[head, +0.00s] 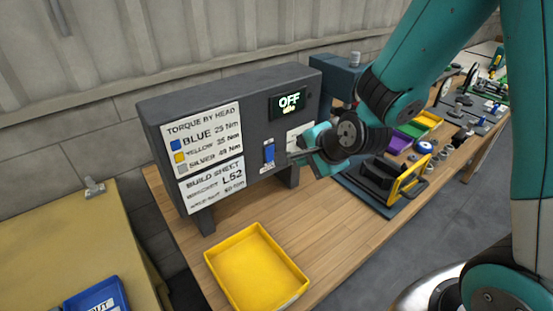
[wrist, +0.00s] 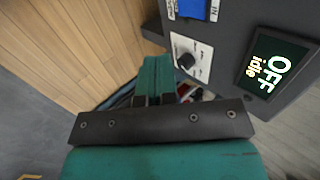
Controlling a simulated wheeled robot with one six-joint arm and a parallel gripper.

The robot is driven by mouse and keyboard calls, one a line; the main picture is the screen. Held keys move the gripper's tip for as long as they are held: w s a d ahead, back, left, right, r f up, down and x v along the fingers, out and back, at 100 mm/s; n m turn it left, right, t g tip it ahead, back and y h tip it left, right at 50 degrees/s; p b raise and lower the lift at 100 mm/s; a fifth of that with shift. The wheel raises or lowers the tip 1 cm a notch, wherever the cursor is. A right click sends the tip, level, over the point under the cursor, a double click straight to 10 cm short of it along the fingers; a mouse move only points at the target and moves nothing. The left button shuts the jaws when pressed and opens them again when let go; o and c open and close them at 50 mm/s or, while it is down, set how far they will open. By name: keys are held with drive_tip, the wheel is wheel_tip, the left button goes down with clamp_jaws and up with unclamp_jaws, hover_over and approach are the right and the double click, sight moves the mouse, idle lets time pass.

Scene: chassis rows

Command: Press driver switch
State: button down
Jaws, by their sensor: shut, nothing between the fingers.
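The blue switch (head: 268,153) sits on the front of a dark grey panel box (head: 252,112), under a small display (head: 289,101) that reads "OFF idle". My gripper (head: 293,157) is shut and empty, just right of the switch and in front of the panel. It seems apart from the switch, but the exact gap is unclear. The blue switch (wrist: 193,8) is partly cut off at the top. The display (wrist: 270,65) is at the right.
A yellow tray (head: 255,268) lies on the wooden bench (head: 205,240) before the panel. A dark fixture with a yellow frame (head: 405,180) stands right of my gripper, with small parts beyond. A blue bin (head: 97,297) is at lower left.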

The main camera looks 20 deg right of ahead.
sight(272, 161)
drive_tip(key=p+x, duration=0.1)
drive_tip(key=x, duration=0.2)
drive_tip(key=w+r+p+x, duration=0.1)
drive_tip(key=x, duration=0.3)
drive_tip(key=p+x, duration=0.1)
drive_tip(key=x, duration=0.3)
drive_tip(key=shift+w+a+r, duration=0.2)
drive_tip(key=shift+w+a, duration=0.2)
drive_tip(key=shift+w, duration=0.1)
drive_tip(key=shift+w+f, duration=0.1)
drive_tip(key=shift+f, duration=0.05)
drive_tip(key=shift+f+b, duration=0.2)
drive_tip(key=shift+b, duration=0.25)
drive_tip(key=shift+w+r+t, duration=0.15)
drive_tip(key=shift+r+t, duration=0.1)
drive_tip(key=shift+t, duration=0.05)
